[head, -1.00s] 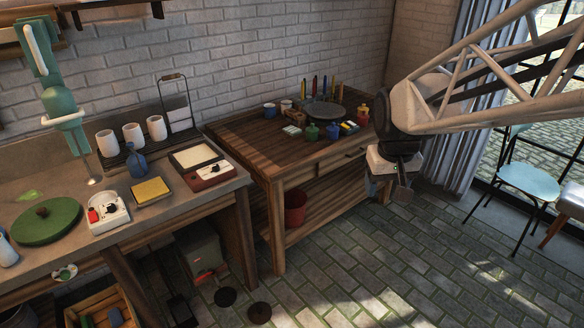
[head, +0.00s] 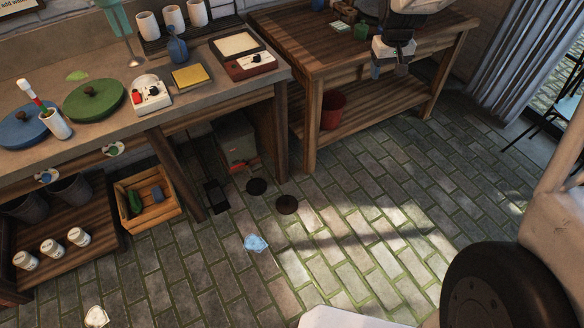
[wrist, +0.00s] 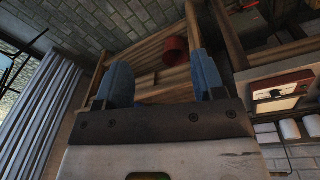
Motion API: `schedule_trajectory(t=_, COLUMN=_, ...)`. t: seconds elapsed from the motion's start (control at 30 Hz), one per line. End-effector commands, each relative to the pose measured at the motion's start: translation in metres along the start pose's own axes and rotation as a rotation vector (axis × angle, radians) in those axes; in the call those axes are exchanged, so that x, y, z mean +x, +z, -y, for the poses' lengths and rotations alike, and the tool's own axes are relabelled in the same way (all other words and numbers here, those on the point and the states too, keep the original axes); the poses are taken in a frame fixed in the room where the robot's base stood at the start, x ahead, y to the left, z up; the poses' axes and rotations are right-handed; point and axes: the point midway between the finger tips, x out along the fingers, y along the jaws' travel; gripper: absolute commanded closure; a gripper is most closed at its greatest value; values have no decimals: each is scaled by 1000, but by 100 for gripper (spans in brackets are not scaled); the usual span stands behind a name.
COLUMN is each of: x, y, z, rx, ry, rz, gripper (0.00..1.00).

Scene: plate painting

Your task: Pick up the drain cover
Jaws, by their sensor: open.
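Two dark round discs lie flat on the brick floor, a nearer brown disc (head: 287,204) and a blacker disc (head: 257,186) beside it. A dark flat rectangular piece (head: 216,197) lies to their left. I cannot tell for sure which of these is the drain cover. My gripper (head: 390,70) hangs in front of the wooden workbench, well apart from the discs and higher up. In the wrist view my gripper (wrist: 163,78) shows two blue fingers spread apart with nothing between them. No disc is clearly seen in that view.
The wooden workbench (head: 340,62) stands behind my gripper, with a red bucket (head: 332,108) on its lower shelf. A grey box (head: 237,140) is under the left counter. A wooden crate (head: 148,197) and a blue crumpled scrap (head: 255,243) are nearby. The sunlit floor is mostly clear.

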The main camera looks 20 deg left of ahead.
Motion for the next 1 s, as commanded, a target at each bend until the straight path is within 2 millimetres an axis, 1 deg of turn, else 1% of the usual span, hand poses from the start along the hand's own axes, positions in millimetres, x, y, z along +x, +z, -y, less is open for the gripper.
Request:
schedule_trajectory(t=0.03, x=10, y=-10, z=3, rx=-12, ry=-1, rz=6, gripper=37)
schedule_trajectory(t=0.1, x=22, y=-23, z=6, rx=-28, ry=-1, rz=9, gripper=37)
schedule_trajectory(t=0.27, x=50, y=-51, z=13, rx=-61, ry=-1, rz=18, gripper=37)
schedule_trajectory(t=0.5, x=96, y=-90, z=27, rx=-113, ry=-3, rz=32, gripper=37)
schedule_trajectory(t=0.77, x=152, y=-129, z=46, rx=-169, ry=-5, rz=47, gripper=37)
schedule_trajectory(t=1.0, x=206, y=-160, z=66, rx=-221, ry=-7, rz=60, gripper=37)
